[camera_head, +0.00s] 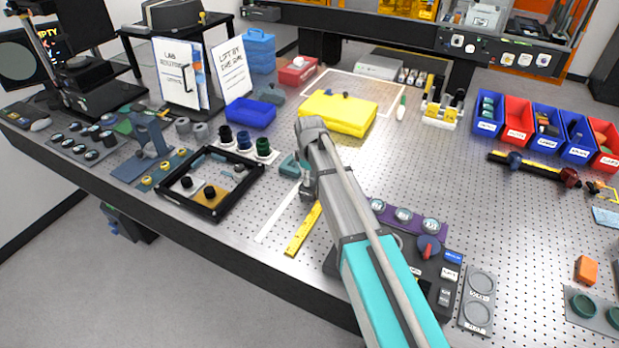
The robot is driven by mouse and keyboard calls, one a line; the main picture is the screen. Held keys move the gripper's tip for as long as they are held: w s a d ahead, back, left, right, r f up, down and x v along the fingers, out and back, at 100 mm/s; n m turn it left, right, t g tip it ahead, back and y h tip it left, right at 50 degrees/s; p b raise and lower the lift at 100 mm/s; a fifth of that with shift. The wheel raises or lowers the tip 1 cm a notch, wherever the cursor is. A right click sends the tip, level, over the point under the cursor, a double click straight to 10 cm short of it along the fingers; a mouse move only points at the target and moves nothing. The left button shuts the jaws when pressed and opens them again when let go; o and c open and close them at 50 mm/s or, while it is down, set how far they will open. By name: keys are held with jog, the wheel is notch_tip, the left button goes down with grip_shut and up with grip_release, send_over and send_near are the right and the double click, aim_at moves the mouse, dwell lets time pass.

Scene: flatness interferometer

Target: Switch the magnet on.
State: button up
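No part is clearly labelled as the magnet, and I cannot tell which thing it is. A dark control box (445,283) with a red rotary knob (428,246) and several labelled buttons sits at the near edge of the perforated bench, partly hidden by my arm. A blue-grey stand (151,135) stands on a plate at the left. My arm reaches over the bench from the bottom. My gripper (307,192) points down near the middle, beside a small teal item (288,165). Its fingers are too small and hidden to tell whether they are open or shut.
A black-framed tray (232,205) with small parts lies to the left. A yellow case (337,113) lies beyond my gripper. A yellow ruler (303,230) lies near the front. Blue and red bins (517,119) line the right. The bench's centre right is mostly clear.

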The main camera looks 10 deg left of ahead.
grip_shut()
jog(key=shift+m, duration=0.4)
jog(key=m, duration=0.3)
jog(key=shift+m, duration=0.3)
jog(key=m, duration=0.4)
jog(key=shift+m, duration=0.3)
jog(key=m, duration=0.8)
jog(key=shift+m, duration=0.4)
